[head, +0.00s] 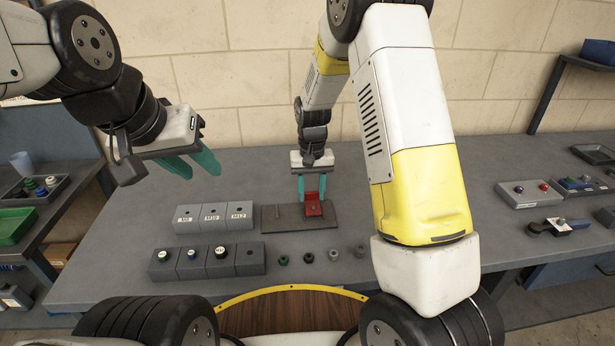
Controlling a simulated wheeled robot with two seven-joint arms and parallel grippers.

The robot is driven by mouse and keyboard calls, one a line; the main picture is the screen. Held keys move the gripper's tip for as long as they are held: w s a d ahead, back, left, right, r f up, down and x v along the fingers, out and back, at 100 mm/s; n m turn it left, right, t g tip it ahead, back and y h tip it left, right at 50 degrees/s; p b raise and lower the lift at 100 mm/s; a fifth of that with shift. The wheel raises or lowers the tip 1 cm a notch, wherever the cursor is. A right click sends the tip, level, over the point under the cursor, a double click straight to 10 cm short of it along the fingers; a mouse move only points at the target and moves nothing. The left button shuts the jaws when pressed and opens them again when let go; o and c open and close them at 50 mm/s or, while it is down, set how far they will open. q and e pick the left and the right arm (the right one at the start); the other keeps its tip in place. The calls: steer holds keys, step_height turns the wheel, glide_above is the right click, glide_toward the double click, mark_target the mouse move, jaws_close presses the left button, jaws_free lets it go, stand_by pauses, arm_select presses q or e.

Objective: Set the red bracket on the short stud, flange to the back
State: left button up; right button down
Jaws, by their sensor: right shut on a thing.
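The red bracket (314,208) is between the teal fingers of my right gripper (312,190), which is shut on it. The bracket is over the right part of a dark flat plate (290,224) at the middle of the table. I cannot tell whether it touches the plate or is just above it. A thin upright stud (276,211) seems to show on the plate's left part. The short stud is not clear to me; the bracket or gripper may hide it. My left gripper (202,172) is open and empty, above the table at the left.
Grey blocks labelled M8, M10 and M12 (213,224) stand left of the plate. A row of blocks with coloured caps (207,267) is in front of them. Several small nuts or collars (309,258) lie before the plate. Trays (528,201) are at the right.

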steer(key=shift+f, duration=0.55)
steer(key=c, duration=0.8)
jaws_free()
steer(key=shift+o, duration=0.2)
steer(key=shift+r, duration=3.95)
